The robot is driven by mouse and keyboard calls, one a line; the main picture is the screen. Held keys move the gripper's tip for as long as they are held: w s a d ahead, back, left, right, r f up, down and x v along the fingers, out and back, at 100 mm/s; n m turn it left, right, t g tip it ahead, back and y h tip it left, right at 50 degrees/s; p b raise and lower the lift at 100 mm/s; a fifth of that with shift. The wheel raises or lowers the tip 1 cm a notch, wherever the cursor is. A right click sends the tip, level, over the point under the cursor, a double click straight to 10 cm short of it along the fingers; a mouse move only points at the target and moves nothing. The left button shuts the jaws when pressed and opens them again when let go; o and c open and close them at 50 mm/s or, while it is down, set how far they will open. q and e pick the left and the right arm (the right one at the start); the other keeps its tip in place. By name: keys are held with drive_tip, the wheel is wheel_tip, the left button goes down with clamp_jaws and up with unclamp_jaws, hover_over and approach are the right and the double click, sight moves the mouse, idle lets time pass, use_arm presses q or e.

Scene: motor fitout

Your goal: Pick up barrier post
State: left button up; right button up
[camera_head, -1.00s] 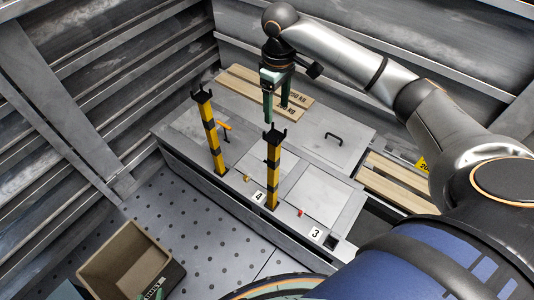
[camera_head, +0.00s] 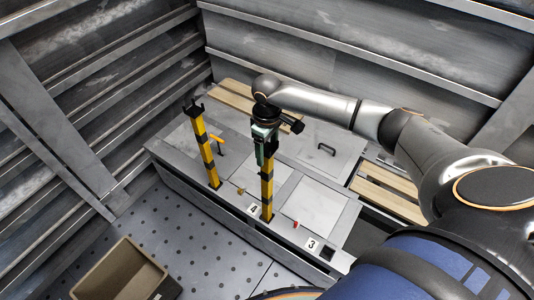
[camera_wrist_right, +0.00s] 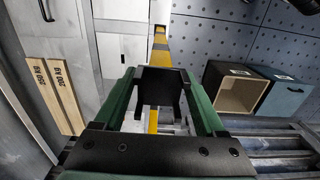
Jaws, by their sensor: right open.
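Two yellow-and-black barrier posts stand upright on the grey bench (camera_head: 230,172) in the head view. The left post (camera_head: 205,148) has a black forked top and stands free. The right post (camera_head: 267,188) stands near the number 4 label. My right gripper (camera_head: 261,152) is at the upper part of the right post and hides its top. In the wrist view its green fingers (camera_wrist_right: 160,78) are apart, with a black forked piece (camera_wrist_right: 157,88) and yellow below it showing between them. Contact cannot be told. My left gripper is not in view.
A black handle (camera_head: 327,149) is on the bench panel to the right. Wooden planks (camera_head: 390,190) lie at the right and behind. An open brown box (camera_head: 118,270) is on the perforated floor.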

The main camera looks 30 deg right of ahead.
clamp_jaws()
idle(0.6)
drive_tip(key=shift+w+r, duration=0.1)
